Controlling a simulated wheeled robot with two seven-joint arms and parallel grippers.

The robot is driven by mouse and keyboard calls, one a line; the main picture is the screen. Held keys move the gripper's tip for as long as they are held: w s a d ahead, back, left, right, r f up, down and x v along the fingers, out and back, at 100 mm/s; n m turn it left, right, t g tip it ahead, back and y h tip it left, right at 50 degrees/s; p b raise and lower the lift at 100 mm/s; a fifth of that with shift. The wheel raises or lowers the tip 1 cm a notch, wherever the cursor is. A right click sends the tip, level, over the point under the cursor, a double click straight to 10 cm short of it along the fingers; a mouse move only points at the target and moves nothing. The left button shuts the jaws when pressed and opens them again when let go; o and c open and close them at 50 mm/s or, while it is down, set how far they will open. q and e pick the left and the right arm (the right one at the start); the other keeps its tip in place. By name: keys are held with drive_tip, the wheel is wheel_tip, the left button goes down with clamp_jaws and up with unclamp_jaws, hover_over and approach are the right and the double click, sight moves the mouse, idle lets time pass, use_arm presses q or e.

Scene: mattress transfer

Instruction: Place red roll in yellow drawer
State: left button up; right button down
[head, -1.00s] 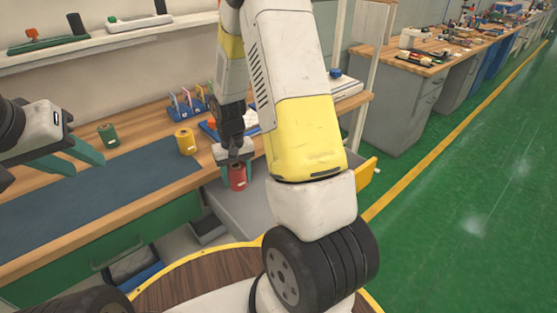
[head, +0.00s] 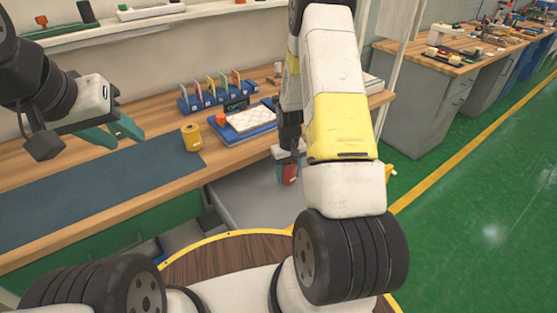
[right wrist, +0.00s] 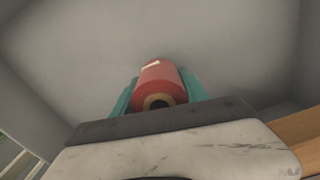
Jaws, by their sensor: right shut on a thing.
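The red roll (head: 289,174) hangs upright between the teal fingers of my right gripper (head: 288,168). In the right wrist view the red roll (right wrist: 162,78) sits between both fingers (right wrist: 160,95), with grey drawer walls and floor around it. The open drawer (head: 240,204) has a grey inside; a bit of its yellow front (head: 390,172) shows right of my right arm. The roll is over the drawer; I cannot tell whether it touches the floor. My left gripper (head: 113,132) is open and empty above the bench, its fingers apart.
A yellow roll (head: 191,138) stands on the wooden bench by the blue mat (head: 110,195). Behind it are a rack (head: 205,98) with coloured pieces and a blue tray (head: 243,124). My right arm hides much of the drawer. Another bench (head: 425,105) stands at the right.

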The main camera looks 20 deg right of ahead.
sight(290, 179)
drive_tip(key=shift+w+d, duration=0.35)
drive_tip(key=shift+d, duration=0.1)
drive_tip(key=shift+f, duration=1.8)
drive_tip(key=shift+f, duration=0.15)
drive_tip(key=c, duration=0.6)
unclamp_jaws()
